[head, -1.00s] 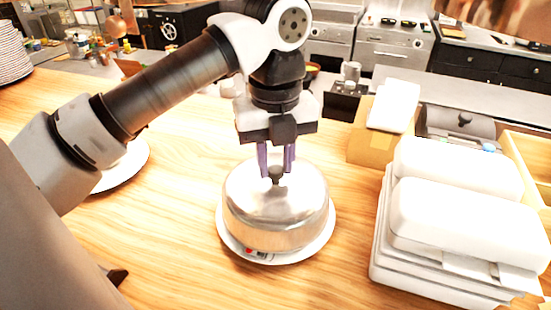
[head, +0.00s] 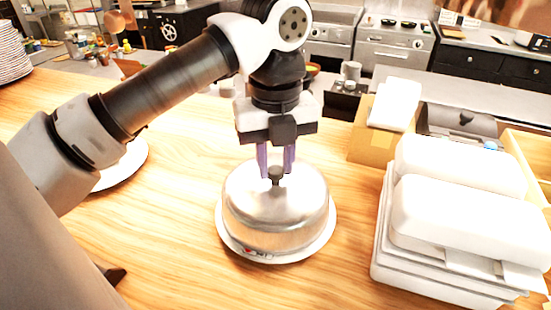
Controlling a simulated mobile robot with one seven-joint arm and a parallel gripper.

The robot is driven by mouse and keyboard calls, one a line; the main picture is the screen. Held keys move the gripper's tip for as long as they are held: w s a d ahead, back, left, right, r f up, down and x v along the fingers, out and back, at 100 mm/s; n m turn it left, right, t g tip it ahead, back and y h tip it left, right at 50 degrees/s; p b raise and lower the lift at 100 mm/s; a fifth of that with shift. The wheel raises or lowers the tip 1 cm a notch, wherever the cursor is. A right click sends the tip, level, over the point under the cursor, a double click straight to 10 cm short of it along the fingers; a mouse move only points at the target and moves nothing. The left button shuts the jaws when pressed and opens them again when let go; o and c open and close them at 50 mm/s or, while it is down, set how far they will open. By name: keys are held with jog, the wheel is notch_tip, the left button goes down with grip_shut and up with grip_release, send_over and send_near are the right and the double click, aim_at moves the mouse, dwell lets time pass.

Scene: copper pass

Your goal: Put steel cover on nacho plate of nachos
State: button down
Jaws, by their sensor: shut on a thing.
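The steel cover (head: 275,212) is a shiny dome with a dark knob (head: 276,174) on top, near the middle of the head view. It sits over a white plate (head: 228,238) on the wooden counter. The plate's rim shows all round the front of the cover. A small bit of red and dark shows at the cover's lower front edge; the rest of what is under the cover is hidden. My gripper (head: 276,170) points straight down from above, its two purple fingers on either side of the knob, shut on it.
White takeaway boxes (head: 470,215) are stacked at the right. A cardboard box (head: 372,142) stands behind them. Another white plate (head: 125,165) lies at the left, partly behind my arm. The counter (head: 180,250) is clear at the front left.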

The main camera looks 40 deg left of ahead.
jog(key=shift+f, duration=0.1)
dwell(0.5)
jog(key=c, duration=0.5)
grip_release()
dwell(0.3)
jog(key=shift+r+p, duration=1.4)
jog(key=shift+r, duration=1.1)
jog(key=shift+s+f, duration=0.1)
